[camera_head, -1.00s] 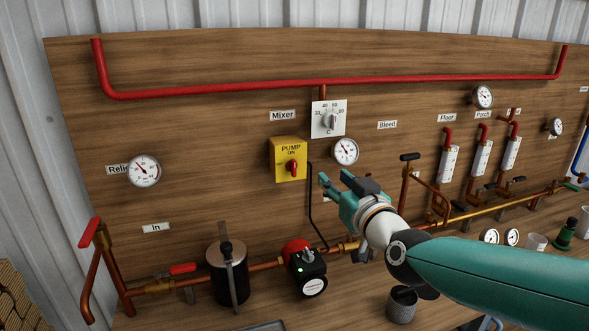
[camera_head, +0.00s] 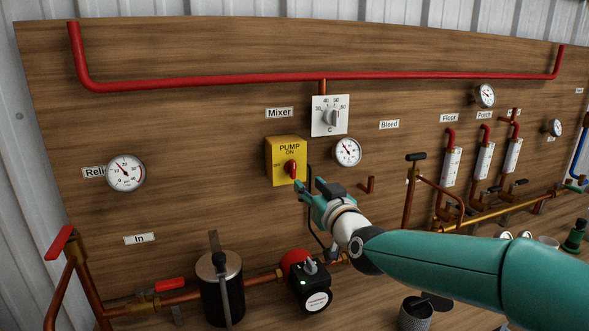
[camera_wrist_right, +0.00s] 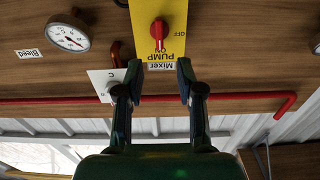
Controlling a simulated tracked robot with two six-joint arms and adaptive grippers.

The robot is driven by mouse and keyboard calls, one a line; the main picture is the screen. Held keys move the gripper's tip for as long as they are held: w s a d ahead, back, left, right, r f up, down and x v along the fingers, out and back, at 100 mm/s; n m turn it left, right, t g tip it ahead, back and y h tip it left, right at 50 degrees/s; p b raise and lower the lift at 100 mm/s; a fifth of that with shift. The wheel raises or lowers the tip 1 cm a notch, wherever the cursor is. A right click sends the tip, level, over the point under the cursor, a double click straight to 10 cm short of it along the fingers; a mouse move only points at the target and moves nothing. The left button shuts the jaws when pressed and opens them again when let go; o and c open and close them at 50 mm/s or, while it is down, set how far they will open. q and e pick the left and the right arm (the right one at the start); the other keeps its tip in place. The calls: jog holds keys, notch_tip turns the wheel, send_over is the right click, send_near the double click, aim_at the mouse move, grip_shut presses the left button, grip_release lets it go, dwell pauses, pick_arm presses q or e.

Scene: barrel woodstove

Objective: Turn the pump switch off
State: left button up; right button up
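The pump switch is a yellow box (camera_head: 275,163) on the wooden board, labelled PUMP ON, with a red knob (camera_head: 291,169). In the right wrist view the box (camera_wrist_right: 172,12) appears upside down; its knob (camera_wrist_right: 158,31) lies in line with ON, and OFF is to the side. My right gripper (camera_head: 309,187) is open and empty, just below and right of the knob in the head view. In the right wrist view its fingers (camera_wrist_right: 159,80) stand apart, with the knob beyond the gap between them. My left gripper is not in view.
A mixer dial (camera_head: 324,118) and a round gauge (camera_head: 347,152) sit right of the switch. A thin black pipe (camera_head: 310,225) runs down close by my right gripper.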

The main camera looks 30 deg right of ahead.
aim_at(294, 170)
jog(key=p+x, duration=0.2)
jog(key=x, duration=0.8)
jog(key=shift+w+d, duration=0.1)
jog(key=shift+d, duration=0.05)
grip_shut()
